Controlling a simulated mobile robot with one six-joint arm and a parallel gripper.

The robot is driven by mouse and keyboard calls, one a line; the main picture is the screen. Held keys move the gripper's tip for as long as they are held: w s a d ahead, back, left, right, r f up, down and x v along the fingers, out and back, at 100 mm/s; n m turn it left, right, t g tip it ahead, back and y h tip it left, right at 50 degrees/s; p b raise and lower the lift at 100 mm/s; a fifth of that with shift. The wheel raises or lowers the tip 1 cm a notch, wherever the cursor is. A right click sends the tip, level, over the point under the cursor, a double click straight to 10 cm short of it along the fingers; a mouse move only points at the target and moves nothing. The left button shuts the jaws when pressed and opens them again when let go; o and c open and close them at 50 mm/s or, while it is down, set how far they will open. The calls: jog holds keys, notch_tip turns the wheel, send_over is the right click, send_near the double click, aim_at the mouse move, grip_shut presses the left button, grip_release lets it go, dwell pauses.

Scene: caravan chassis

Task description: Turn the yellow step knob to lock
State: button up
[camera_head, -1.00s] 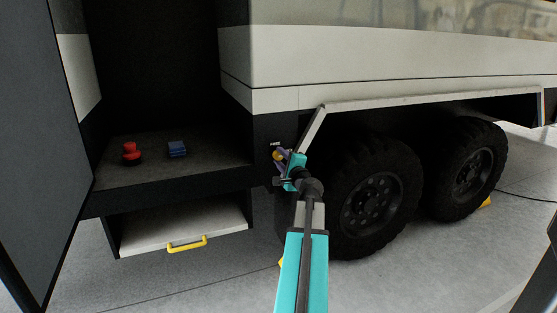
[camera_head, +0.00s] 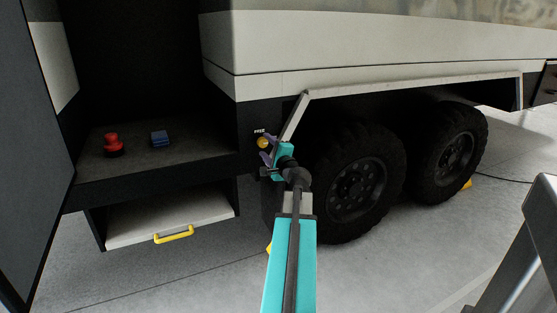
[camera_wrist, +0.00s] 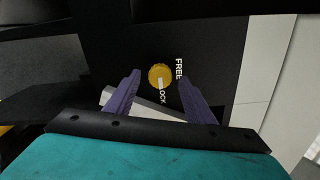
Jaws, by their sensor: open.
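The yellow step knob (camera_wrist: 160,76) sits on the dark panel, with a pale mark on its lower part. In the wrist view the label FREE is to its right and LOCK is just below it; the mark points down toward LOCK. The knob also shows in the head view (camera_head: 263,142), beside the front wheel arch. My gripper (camera_wrist: 160,80) is open, its purple fingers on either side below the knob in the wrist view. The fingers appear apart from the knob; the exact gap in depth is unclear. In the head view my gripper (camera_head: 266,152) is at the panel.
A pull-out step (camera_head: 150,217) with a yellow handle (camera_head: 174,234) is at the left below the doorway. A red object (camera_head: 113,144) and a blue object (camera_head: 160,138) rest on the doorway floor. Two wheels (camera_head: 352,188) stand right of my arm.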

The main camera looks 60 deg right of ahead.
jog(key=b+v, duration=0.5)
jog(key=v, duration=0.4)
jog(key=shift+b, duration=0.4)
jog(key=b, duration=0.3)
jog(key=shift+s+a+f+b, duration=0.1)
jog(key=shift+s+a+b, duration=0.2)
jog(key=s+b, duration=0.1)
jog(key=b, duration=0.3)
jog(key=shift+a+b, duration=0.4)
jog(key=shift+s+a+b, duration=0.1)
jog(key=shift+s+b, duration=0.1)
jog(key=shift+b, duration=0.25)
jog(key=shift+r, duration=0.2)
